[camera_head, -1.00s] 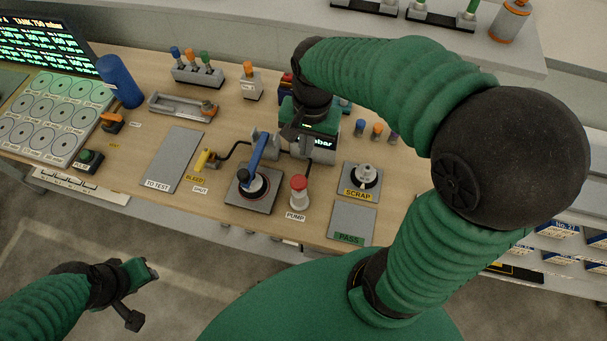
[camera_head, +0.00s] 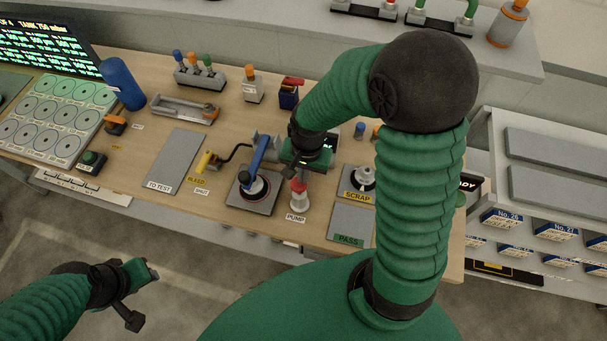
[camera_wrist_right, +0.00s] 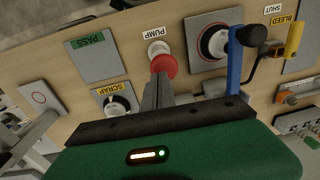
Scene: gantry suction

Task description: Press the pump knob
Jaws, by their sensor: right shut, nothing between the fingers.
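The pump knob (camera_head: 299,192) is a red cap on a white base, standing upright on the wooden bench above the PUMP label. In the right wrist view the red knob (camera_wrist_right: 163,65) sits right at the tips of my right gripper (camera_wrist_right: 158,82). My right gripper (camera_head: 298,176) is shut and empty, pointing down at the knob from above. I cannot tell whether the tips touch it. My left gripper (camera_head: 134,292) hangs in front of the bench at lower left, away from the knob; its jaw state is unclear.
Left of the knob is a gauge plate (camera_head: 247,203) with a blue lever (camera_head: 257,157). To the right are the SCRAP fixture (camera_head: 356,182) and the PASS pad (camera_head: 351,223). The yellow bleed handle (camera_head: 206,161) and TO TEST pad (camera_head: 172,165) lie farther left.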

